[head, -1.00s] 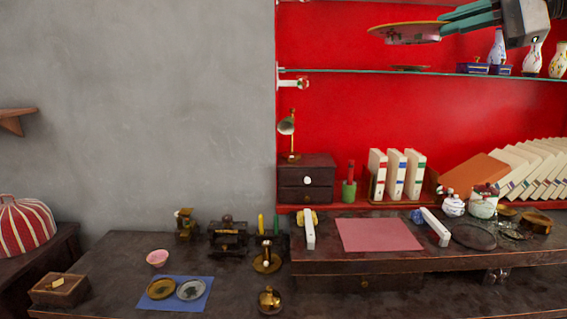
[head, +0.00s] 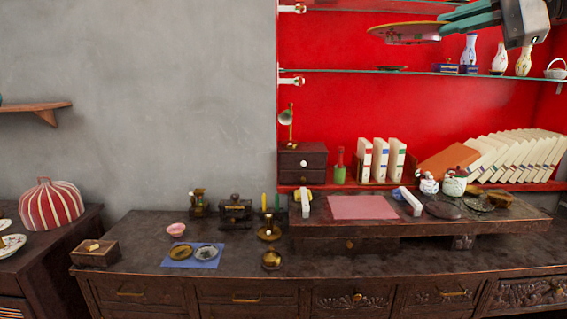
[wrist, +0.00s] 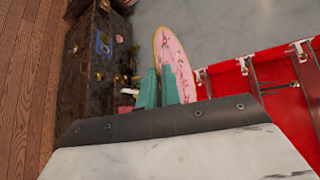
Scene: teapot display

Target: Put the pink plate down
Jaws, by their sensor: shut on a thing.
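The pink plate (head: 405,38) has a yellowish rim and shows edge-on at the top right of the head view. My gripper (head: 455,20) is shut on its right edge and holds it in the air, high in front of the shelves. In the wrist view the pink plate (wrist: 176,52) shows its pink patterned face, with the green fingers of my gripper (wrist: 160,88) at its lower edge. A pink mat (head: 362,207) lies flat on the raised dark counter (head: 310,228), far below the plate.
A glass shelf (head: 350,72) bears vases (head: 500,58) and small blue boxes. White books (head: 381,160) and a drawer box (head: 303,163) stand behind the mat. A blue mat (head: 212,262) bears two small dishes. The pink mat is bare.

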